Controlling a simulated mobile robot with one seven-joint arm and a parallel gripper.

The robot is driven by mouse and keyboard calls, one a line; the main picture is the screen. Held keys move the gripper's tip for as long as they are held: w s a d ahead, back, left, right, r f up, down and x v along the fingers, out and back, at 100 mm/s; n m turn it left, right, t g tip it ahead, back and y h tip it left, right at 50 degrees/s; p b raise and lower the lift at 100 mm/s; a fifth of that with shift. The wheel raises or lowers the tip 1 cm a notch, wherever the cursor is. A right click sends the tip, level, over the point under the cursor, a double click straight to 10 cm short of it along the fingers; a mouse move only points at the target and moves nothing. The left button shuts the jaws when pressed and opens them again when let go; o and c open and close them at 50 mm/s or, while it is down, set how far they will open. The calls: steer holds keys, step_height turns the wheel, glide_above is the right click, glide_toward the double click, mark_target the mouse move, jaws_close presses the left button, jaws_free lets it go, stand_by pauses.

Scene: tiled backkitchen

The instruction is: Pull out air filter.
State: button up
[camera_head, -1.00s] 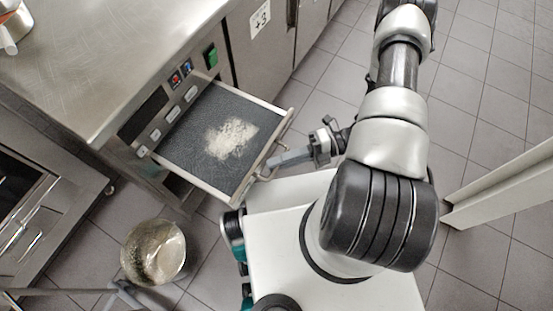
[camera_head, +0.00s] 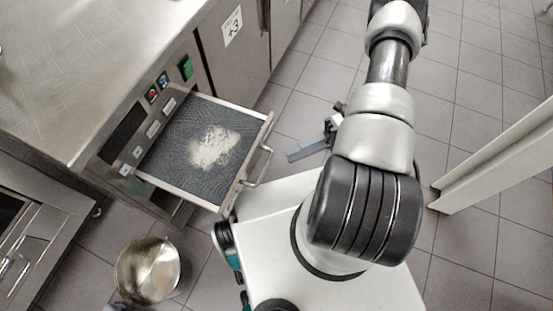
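The air filter (camera_head: 180,160) is a dark grey mesh tray in a metal frame, pulled out of the front of the steel counter unit. A patch of pale powder (camera_head: 214,148) lies on it. Its metal bar handle (camera_head: 264,166) sticks out from the front edge at the right. My gripper (camera_head: 291,155) is to the right of the handle, with a gap of floor between its fingertips and the bar. It holds nothing that I can see. My arm partly covers the gripper, and I cannot tell how far apart the fingers are.
A steel pot (camera_head: 148,270) stands on the tiled floor below the filter. The steel worktop (camera_head: 70,70) is at the upper left, with cabinet doors (camera_head: 235,40) beyond. A white panel edge (camera_head: 495,160) stands at the right. Floor beyond my gripper is clear.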

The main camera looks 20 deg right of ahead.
steer(key=d+r, duration=0.1)
steer(key=d, duration=0.6)
steer(key=shift+w+d, duration=0.2)
steer(key=shift+w, duration=0.1)
